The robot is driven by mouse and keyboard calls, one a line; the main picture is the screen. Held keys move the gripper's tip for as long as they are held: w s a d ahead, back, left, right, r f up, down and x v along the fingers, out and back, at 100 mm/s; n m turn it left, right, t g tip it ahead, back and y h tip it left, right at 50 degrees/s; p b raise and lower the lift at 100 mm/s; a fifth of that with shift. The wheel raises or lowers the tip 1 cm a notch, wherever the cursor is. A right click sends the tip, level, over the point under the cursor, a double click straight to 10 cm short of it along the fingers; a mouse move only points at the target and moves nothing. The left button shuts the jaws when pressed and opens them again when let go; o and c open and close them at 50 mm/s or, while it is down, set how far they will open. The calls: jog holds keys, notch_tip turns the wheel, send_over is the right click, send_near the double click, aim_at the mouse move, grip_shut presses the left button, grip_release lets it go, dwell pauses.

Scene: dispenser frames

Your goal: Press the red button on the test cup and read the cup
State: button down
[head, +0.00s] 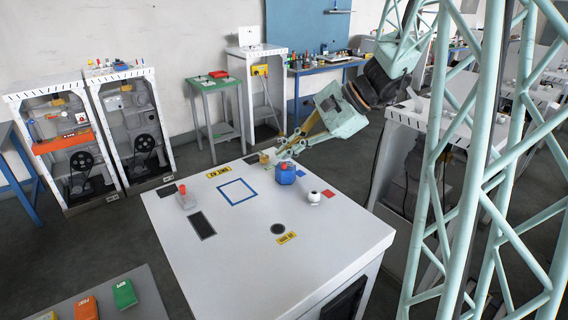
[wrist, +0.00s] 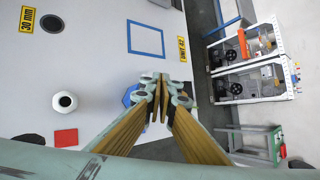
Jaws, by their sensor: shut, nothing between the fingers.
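The table holds two things with red tops, and I cannot tell for sure which is the test cup. The other is a small pale, clear-looking piece (head: 187,202) with a red top (head: 183,189), at the left. My gripper (head: 279,153) is shut and empty, above the table just behind the blue body. In the wrist view the fingers (wrist: 160,80) partly hide the blue body (wrist: 131,95); its red knob is hidden there.
A white round piece (head: 314,197) stands right of the blue body, beside a red square (head: 328,193). A small brass-coloured piece (head: 264,157) stands behind. A blue square outline (head: 237,192) and dark patches mark the table (head: 235,265). The table's front is clear.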

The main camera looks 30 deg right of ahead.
aim_at(285, 164)
jog(key=shift+r, duration=0.1)
jog(key=shift+r+p, duration=1.5)
jog(key=shift+r, duration=0.9)
